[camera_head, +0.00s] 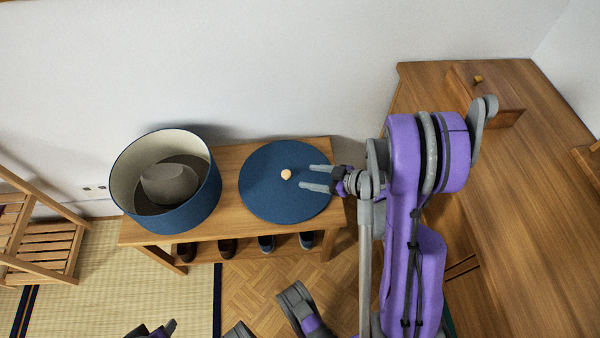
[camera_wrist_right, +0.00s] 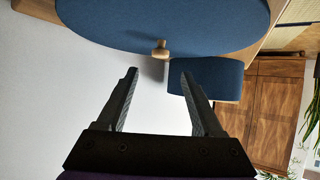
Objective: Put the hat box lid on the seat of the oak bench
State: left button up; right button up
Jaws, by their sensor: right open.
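The hat box lid (camera_head: 262,195) is a flat blue disc with a small pale wooden knob (camera_head: 286,174) at its middle. It lies knob up on the seat of the oak bench (camera_head: 229,165), right of the open blue hat box (camera_head: 190,216). My right gripper (camera_head: 306,177) is open and empty over the lid's right part, its fingers pointing left at the knob. In the right wrist view, which is upside down, the lid (camera_wrist_right: 160,22) and knob (camera_wrist_right: 160,50) show ahead of the fingertips, apart from them. My left gripper's fingers do not show.
A grey hat (camera_head: 170,183) sits inside the hat box. Several shoes (camera_head: 266,243) stand under the bench. A white wall (camera_head: 250,70) is close behind it. A wooden counter (camera_head: 530,200) lies to the right, a slatted wooden chair (camera_head: 45,250) to the left.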

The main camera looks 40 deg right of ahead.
jog(key=shift+s+d+r, duration=0.15)
jog(key=shift+s+r, duration=0.25)
jog(key=shift+s, duration=0.2)
jog(key=a+g, duration=0.1)
jog(key=a, duration=0.3)
jog(key=a+r+m+g, duration=0.1)
jog(key=shift+s+a+g, duration=0.1)
jog(key=shift+a+g, duration=0.2)
jog(key=shift+a, duration=0.1)
jog(key=s+a+r+m+g+h, duration=0.4)
jog(key=s+a+r+h, duration=0.1)
jog(key=s+a, duration=0.5)
jog(key=shift+s+r, duration=0.9)
jog(key=shift+s, duration=0.1)
